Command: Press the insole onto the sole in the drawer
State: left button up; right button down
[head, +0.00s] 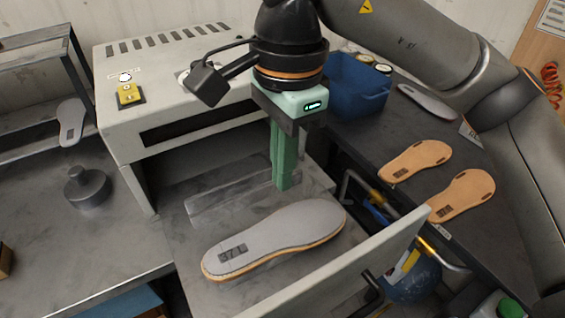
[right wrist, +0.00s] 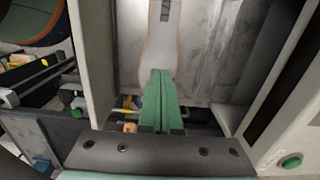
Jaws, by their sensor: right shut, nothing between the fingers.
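A grey insole (head: 285,232) marked "37 L" lies on top of a sole (head: 270,263), whose tan edge shows along its near side. Both lie in the open drawer (head: 190,235) of the beige machine. My right gripper (head: 285,186) points down with its green fingers shut and empty, at the far side of the insole near its right half. I cannot tell whether the fingertips touch it. In the right wrist view the shut fingers (right wrist: 161,75) overlap the end of the insole (right wrist: 163,38). My left gripper is not in view.
The machine (head: 150,80) stands behind the drawer, whose front panel (head: 340,268) rises on the near side. On the right bench are two tan soles (head: 418,160) (head: 462,196), a grey insole (head: 428,101) and a blue bin (head: 357,88). A dark round weight (head: 88,187) stands left.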

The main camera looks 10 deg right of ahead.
aim_at(282, 231)
jog(key=shift+f+b, duration=1.9)
jog(key=shift+f, duration=0.4)
jog(key=shift+f+b, duration=0.5)
jog(key=shift+f, duration=0.1)
jog(key=shift+f+b, duration=0.4)
jog(key=shift+f, duration=0.05)
jog(key=shift+f+b, duration=0.5)
jog(key=shift+f, duration=0.05)
jog(key=shift+f+b, duration=0.4)
jog(key=shift+f, duration=0.05)
jog(key=shift+f+b, duration=1)
jog(key=shift+f, duration=0.15)
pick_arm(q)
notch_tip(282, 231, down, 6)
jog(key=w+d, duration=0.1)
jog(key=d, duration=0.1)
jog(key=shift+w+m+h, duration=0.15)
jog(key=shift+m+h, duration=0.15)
